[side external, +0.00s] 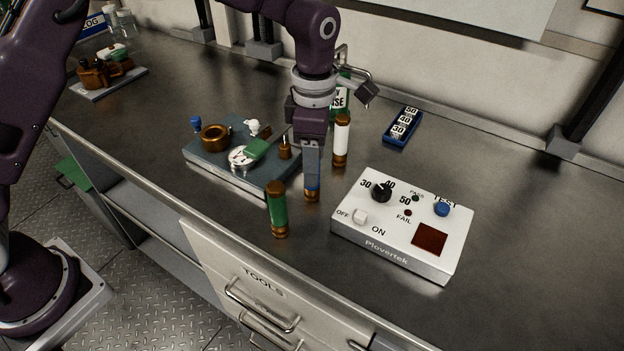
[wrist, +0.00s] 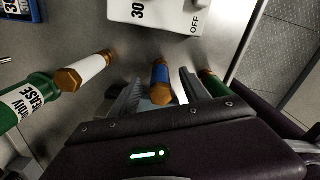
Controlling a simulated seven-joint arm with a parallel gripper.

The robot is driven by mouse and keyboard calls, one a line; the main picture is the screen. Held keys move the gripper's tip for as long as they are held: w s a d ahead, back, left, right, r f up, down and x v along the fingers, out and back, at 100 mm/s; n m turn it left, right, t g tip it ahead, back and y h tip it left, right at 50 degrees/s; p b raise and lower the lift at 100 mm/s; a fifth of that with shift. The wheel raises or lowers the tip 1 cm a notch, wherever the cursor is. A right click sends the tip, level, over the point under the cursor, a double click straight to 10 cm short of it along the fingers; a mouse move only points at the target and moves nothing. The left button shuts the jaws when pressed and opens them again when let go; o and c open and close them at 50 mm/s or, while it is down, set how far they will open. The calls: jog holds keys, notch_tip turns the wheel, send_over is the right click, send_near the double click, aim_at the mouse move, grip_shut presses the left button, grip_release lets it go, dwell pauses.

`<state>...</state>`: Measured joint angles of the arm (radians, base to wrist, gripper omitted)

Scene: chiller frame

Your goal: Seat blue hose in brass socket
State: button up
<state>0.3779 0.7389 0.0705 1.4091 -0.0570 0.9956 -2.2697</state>
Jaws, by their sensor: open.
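The blue hose (wrist: 161,74), with brass ends, stands upright on the bench. In the side external view only its lower part (side external: 312,184) shows below my gripper (side external: 311,172). In the wrist view my gripper (wrist: 162,94) is open, with one finger on each side of the hose and gaps visible. The grey chiller frame (side external: 203,164) lies to the left. It carries a wide brass ring (side external: 215,137) and a small brass post (side external: 285,148); I cannot tell which is the brass socket.
A green hose (side external: 277,209) stands in front left of my gripper, a white hose (side external: 341,140) behind right. The white tester box (side external: 396,227) is right. A green bottle (wrist: 30,101) and blue number tray (side external: 403,126) are behind. The bench's far right is clear.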

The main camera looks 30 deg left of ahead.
jog(key=f, duration=0.4)
jog(key=shift+s+a+f, duration=0.1)
jog(key=shift+a+f, duration=0.05)
jog(key=shift+a, duration=0.05)
grip_shut()
